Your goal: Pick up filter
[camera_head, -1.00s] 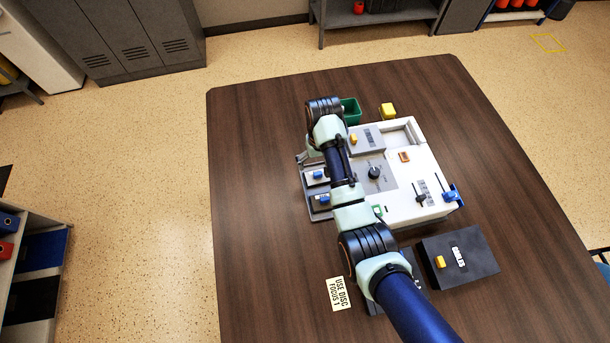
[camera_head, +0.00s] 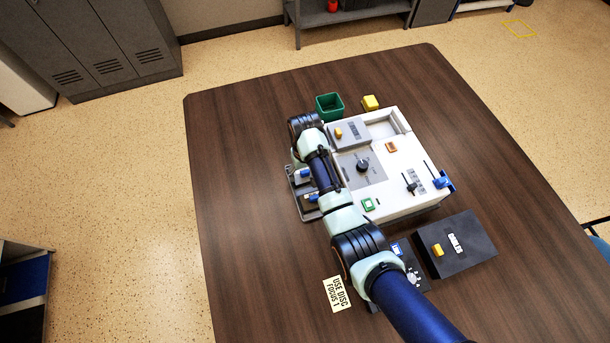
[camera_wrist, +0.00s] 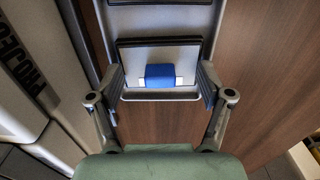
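Two blue-handled pieces sit in a dark tray (camera_head: 297,205) along the left side of the white machine; I take them to be filters, though no label confirms it. One has its handle toward the back (camera_head: 303,173), the other nearer the front (camera_head: 312,197). In the wrist view, a grey plate with a blue handle (camera_wrist: 160,75) lies between the fingers of my gripper (camera_wrist: 162,82). The fingers are open, with a gap on each side of the handle. Which of the two pieces this is, I cannot tell. In the head view my arm hides the fingers.
The white machine (camera_head: 400,185) with knobs and levers stands right of my arm. A green bin (camera_head: 330,106) and yellow block (camera_head: 371,102) are behind it. A dark box (camera_head: 460,246) and a paper note (camera_head: 337,294) lie in front. The table's left side is clear.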

